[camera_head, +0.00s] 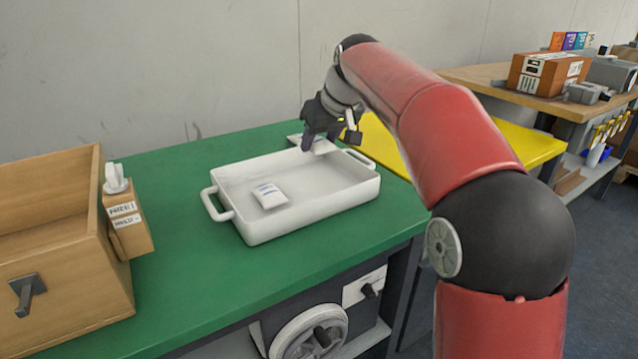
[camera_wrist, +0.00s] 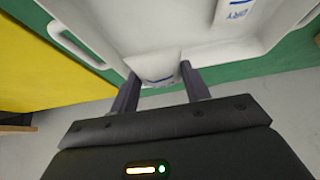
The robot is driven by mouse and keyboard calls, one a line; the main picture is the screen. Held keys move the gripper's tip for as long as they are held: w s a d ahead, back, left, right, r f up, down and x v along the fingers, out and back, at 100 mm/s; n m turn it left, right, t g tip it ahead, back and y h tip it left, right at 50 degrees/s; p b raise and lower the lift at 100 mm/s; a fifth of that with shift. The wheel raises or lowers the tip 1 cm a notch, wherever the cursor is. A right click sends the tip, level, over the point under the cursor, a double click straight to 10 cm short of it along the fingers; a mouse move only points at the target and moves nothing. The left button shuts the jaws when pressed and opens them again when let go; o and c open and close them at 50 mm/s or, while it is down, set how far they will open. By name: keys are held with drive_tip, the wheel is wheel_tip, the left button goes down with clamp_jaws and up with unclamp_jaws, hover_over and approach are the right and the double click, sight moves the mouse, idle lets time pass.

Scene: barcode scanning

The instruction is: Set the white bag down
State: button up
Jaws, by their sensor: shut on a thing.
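My gripper (camera_head: 322,143) is shut on a small white bag (camera_head: 325,147) over the far right end of the white tray. The white tray (camera_head: 312,222) stands on the green table (camera_head: 190,178). Another white bag with blue print (camera_head: 269,195) lies inside the tray; it also shows in the wrist view (camera_wrist: 236,12).
An open wooden box (camera_head: 62,272) stands at the left, with a small labelled carton (camera_head: 128,225) beside it. A yellow surface (camera_head: 520,146) is at the right. The tray's middle is bare.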

sight(315, 182)
wheel_tip(315, 182, down, 8)
drive_tip(key=shift+f+b, duration=0.15)
drive_tip(key=shift+b, duration=0.45)
drive_tip(key=shift+f, duration=0.2)
drive_tip(key=o, duration=1)
drive_tip(key=shift+s+d+r, duration=0.1)
drive_tip(key=shift+r, duration=0.4)
drive_tip(key=p+v, duration=0.1)
drive_tip(key=v, duration=1)
drive_tip(key=shift+s+r, duration=0.15)
drive_tip(key=shift+r, duration=0.05)
